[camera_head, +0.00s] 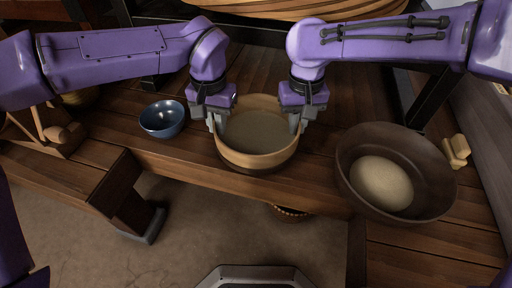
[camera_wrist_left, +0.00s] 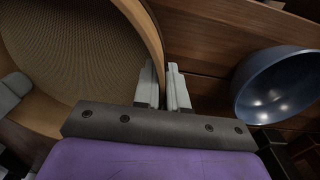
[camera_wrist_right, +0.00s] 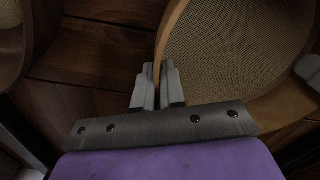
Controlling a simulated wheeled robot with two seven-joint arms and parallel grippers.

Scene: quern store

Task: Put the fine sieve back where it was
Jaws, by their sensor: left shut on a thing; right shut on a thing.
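The fine sieve (camera_head: 258,160), a round pale wooden hoop with a fine mesh, is between my two grippers at the front of the wooden table. My left gripper (camera_head: 217,122) is shut on its left rim, with one finger inside and one outside. My right gripper (camera_head: 297,122) is shut on its right rim in the same way. The mesh (camera_wrist_left: 85,45) also shows in the left wrist view, and the rim (camera_wrist_right: 170,30) in the right wrist view. A darker band shows under the hoop; I cannot tell whether the sieve touches what is below.
A blue bowl (camera_head: 162,119) stands left of the sieve. A large brown bowl (camera_head: 350,160) with pale meal (camera_head: 382,183) stands right of it. A wooden scoop (camera_head: 62,136) lies far left, small pale blocks (camera_head: 456,150) far right. A basket (camera_head: 291,212) is below the table edge.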

